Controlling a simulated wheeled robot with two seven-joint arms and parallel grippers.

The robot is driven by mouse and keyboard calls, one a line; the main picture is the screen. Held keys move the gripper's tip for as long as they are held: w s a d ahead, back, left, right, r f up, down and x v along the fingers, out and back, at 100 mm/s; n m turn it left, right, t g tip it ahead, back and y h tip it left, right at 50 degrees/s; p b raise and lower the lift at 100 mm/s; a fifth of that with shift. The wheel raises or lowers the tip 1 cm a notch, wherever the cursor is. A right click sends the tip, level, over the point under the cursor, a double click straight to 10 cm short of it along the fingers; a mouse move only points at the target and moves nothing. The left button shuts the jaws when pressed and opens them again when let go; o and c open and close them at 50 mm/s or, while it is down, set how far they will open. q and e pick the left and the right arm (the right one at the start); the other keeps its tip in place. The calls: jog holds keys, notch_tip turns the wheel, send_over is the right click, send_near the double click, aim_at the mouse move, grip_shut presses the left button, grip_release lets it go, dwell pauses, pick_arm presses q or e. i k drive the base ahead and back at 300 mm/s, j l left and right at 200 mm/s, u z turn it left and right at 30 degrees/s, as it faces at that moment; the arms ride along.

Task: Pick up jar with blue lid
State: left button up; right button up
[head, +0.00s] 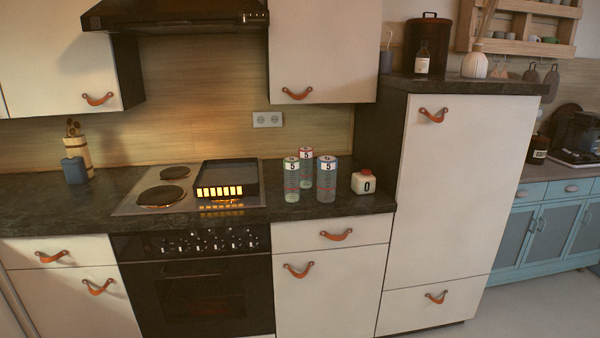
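Three clear jars with number labels stand close together on the dark counter right of the stove: a front left jar (292,182), a back jar (306,159) and a front right jar (326,181). All stand upright. The back jar has a reddish top and is partly hidden by the front two. The lids are small in the head view, and I cannot tell for sure which one is blue. Neither of my grippers is in view.
A small white container with a red cap (365,182) stands right of the jars, near the tall cabinet (450,190). A black tray (228,178) with a glowing front sits on the stove (150,209) to the left. A wall cabinet (323,50) hangs above the jars.

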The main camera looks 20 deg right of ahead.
aim_at(328, 165)
jog(key=i+z, duration=0.1)
jog(key=i, duration=0.5)
jog(key=i+j+z, duration=0.15)
jog(key=i, duration=0.5)
jog(key=i+j+z, duration=0.1)
jog(key=i, duration=0.5)
